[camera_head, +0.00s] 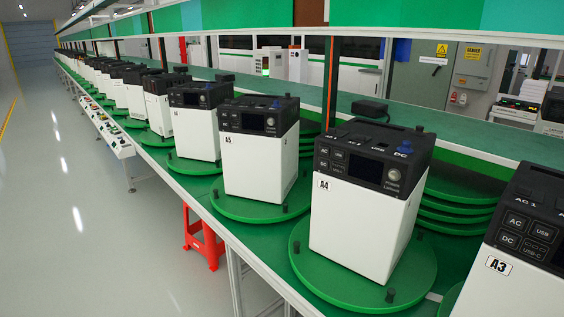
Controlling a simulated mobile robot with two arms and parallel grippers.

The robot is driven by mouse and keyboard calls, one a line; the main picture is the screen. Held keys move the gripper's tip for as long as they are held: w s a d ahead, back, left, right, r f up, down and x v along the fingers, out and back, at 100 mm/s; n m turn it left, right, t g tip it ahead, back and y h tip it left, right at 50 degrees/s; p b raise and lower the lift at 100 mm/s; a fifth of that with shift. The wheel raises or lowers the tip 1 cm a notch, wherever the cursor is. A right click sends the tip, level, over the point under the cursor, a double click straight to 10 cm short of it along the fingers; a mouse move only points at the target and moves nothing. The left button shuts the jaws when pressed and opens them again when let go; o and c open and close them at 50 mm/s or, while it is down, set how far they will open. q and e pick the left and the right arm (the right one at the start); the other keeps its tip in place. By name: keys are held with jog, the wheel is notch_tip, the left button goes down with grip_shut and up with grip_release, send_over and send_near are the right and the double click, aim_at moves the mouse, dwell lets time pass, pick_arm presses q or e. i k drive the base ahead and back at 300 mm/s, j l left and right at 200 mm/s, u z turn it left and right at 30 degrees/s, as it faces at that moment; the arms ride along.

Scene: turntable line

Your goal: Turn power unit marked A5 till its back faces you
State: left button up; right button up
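The power unit marked A5 (250,170) is a white box with a black top, upright on a round green turntable (235,208) with small black pegs at its rim. Its face with the A5 label, dark buttons and a small screen is turned towards me and slightly left, so its back is hidden. Neither of my grippers is in view, and nothing touches the unit.
Unit A4 (355,225) stands on its own turntable (330,290) to the right of A5, and A3 (510,280) is cut off at the right edge. Similar units line the green bench to the left. A red stool (205,240) stands below; the grey floor (60,230) at left is clear.

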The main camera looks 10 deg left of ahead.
aim_at(298, 200)
jog(key=i+j+z, duration=0.1)
jog(key=j+z, duration=0.25)
jog(key=i+j+z, duration=0.1)
jog(key=z, duration=0.25)
jog(key=j+z, duration=0.35)
jog(key=i+j, duration=0.05)
